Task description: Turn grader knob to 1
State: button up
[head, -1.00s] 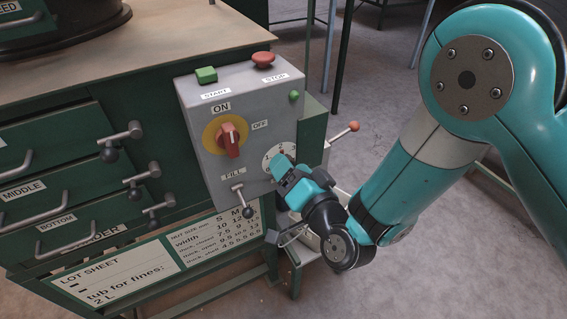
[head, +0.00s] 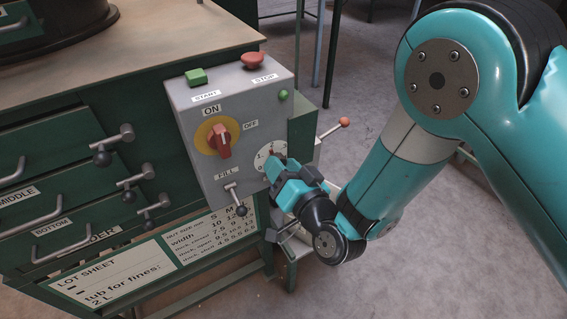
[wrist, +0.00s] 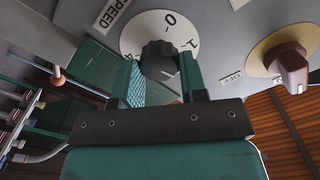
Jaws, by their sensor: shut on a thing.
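The grader knob (wrist: 159,60) is a dark round knob on a white dial (wrist: 130,38) in the wrist view. The dial shows a 0 and a 1, with a SPEED label beside it. My gripper (wrist: 161,78) has one finger on each side of the knob and is shut on it. A pale mark shows on the lower part of the knob, away from the 0 and the 1; its exact setting is hard to read. In the head view, my gripper (head: 272,172) covers the knob at the lower right of the grey control box (head: 190,125), leaving part of the dial (head: 272,149) visible.
A red switch on a yellow disc (head: 206,138) is left of the dial. The FILL lever (head: 235,197) is just left of my gripper. Green START (head: 196,77) and red STOP (head: 253,61) buttons sit on top. A red-tipped lever (head: 344,122) sticks out at right.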

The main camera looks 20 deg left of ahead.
jog(key=n+p, duration=0.4)
jog(key=n, duration=0.5)
jog(key=shift+s, duration=0.1)
jog(key=shift+n, duration=0.4)
jog(key=o, duration=0.9)
